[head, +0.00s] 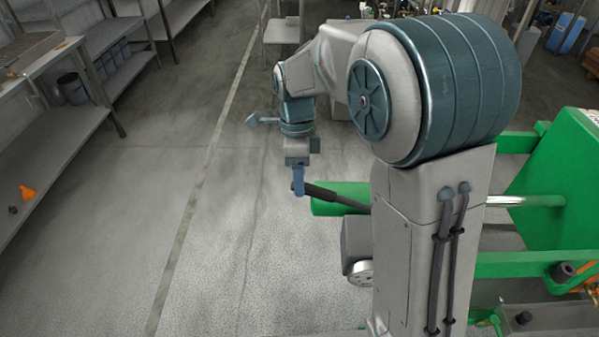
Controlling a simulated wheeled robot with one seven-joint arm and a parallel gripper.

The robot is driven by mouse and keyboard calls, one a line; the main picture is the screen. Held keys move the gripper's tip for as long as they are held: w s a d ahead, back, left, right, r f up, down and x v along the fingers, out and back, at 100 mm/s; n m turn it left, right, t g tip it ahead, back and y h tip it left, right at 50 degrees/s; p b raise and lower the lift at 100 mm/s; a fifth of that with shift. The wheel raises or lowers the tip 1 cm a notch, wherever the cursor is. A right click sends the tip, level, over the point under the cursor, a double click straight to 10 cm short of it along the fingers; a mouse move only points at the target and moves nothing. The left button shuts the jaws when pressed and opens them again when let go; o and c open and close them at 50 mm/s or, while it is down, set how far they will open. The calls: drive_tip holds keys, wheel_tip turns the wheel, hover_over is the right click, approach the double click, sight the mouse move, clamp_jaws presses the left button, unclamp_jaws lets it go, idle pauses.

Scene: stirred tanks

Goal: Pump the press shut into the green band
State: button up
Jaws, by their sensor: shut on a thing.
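The green press frame (565,190) stands at the right, partly hidden behind my arm. A bright metal rod (525,200) runs into it from the left. A green cylinder (325,205) shows left of my arm column. A dark pump lever (338,197) slants across in front of this cylinder, its right end hidden by my arm. My gripper (298,187), with blue fingers, is shut on the lever's left end. No gauge face or green band can be made out in this view.
Grey shelving (60,130) with containers and an orange funnel (27,192) lines the left side. A small table (282,32) stands at the back. The floor (200,230) between the shelving and the press is clear, with a pale line along it.

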drive_tip(key=shift+w+d+r, duration=0.1)
drive_tip(key=shift+w+r, duration=0.05)
drive_tip(key=shift+w, duration=0.1)
drive_tip(key=w+d+r+p, duration=0.1)
drive_tip(key=d+r+p, duration=0.2)
drive_tip(key=r+p, duration=0.2)
drive_tip(key=w+d+r+p, duration=0.1)
drive_tip(key=d+r+p, duration=0.2)
drive_tip(key=r+p, duration=0.3)
drive_tip(key=shift+v, duration=1.5)
drive_tip(key=shift+s+d, duration=0.1)
drive_tip(key=shift+s, duration=0.05)
drive_tip(key=s+d+f+n+t+b, duration=0.2)
drive_tip(key=s+n+t+b, duration=0.1)
drive_tip(key=s+n, duration=0.6)
drive_tip(key=s+d+f+n+t+b, duration=0.1)
drive_tip(key=s+d+n+t+b, duration=0.2)
drive_tip(key=s+n, duration=0.6)
drive_tip(key=shift+s+d+f+n, duration=0.25)
drive_tip(key=shift+d+f+n, duration=0.1)
drive_tip(key=shift+n, duration=0.15)
drive_tip(key=shift+c, duration=0.4)
idle(0.7)
